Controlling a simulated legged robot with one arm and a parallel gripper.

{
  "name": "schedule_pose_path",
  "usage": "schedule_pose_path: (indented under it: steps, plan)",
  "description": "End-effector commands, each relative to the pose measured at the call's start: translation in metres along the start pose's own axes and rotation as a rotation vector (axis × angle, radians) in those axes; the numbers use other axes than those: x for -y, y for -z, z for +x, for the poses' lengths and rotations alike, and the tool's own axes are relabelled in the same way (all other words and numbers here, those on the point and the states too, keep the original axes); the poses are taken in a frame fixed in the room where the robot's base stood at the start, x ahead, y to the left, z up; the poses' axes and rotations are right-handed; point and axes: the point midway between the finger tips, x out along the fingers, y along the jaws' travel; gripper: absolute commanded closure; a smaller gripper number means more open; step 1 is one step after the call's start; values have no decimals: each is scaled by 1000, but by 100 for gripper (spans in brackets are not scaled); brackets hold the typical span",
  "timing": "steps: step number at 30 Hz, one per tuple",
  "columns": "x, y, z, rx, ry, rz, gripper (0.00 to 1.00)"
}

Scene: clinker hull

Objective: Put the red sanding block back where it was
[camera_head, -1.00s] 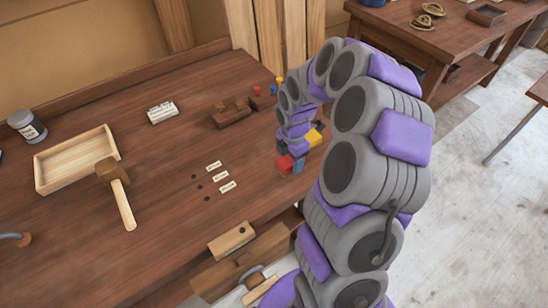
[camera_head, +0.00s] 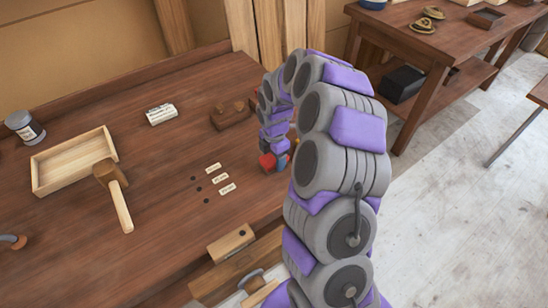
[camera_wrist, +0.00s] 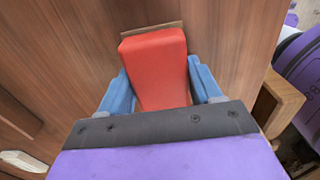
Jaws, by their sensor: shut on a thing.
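The red sanding block (camera_wrist: 155,62) is between the two blue fingers of my gripper (camera_wrist: 161,88) in the wrist view, and the gripper is shut on it. A thin tan strip shows along the block's far edge. In the head view the red block (camera_head: 268,161) shows low at the end of my arm, over the right part of the brown workbench (camera_head: 120,255). Whether it touches the bench top cannot be told. Three small white labels (camera_head: 220,178), each with a dark dot beside it, lie to the left of the block.
A mallet (camera_head: 113,190) leans on an open wooden tray (camera_head: 38,178) at left. A grey tin (camera_head: 25,126), a white printed block (camera_head: 160,114) and a brown wooden plane-like piece (camera_head: 231,116) stand farther back. My arm hides the bench's right end. Bare bench lies around the labels.

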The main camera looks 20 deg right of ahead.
Motion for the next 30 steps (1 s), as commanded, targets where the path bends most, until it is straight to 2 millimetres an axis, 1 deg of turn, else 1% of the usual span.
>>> schedule_pose_path:
  steps: [5, 19, 20, 27, 28, 30]
  plan:
    - [0, 0, 1, 0, 0, 0, 65]
    - [-1, 0, 14, -1, 3, -1, 65]
    - [-1, 0, 15, -2, 4, -1, 35]
    - [2, 2, 17, -5, 11, -1, 12]
    - [2, 2, 18, -6, 13, -1, 11]
    - [3, 2, 18, -7, 15, -2, 11]
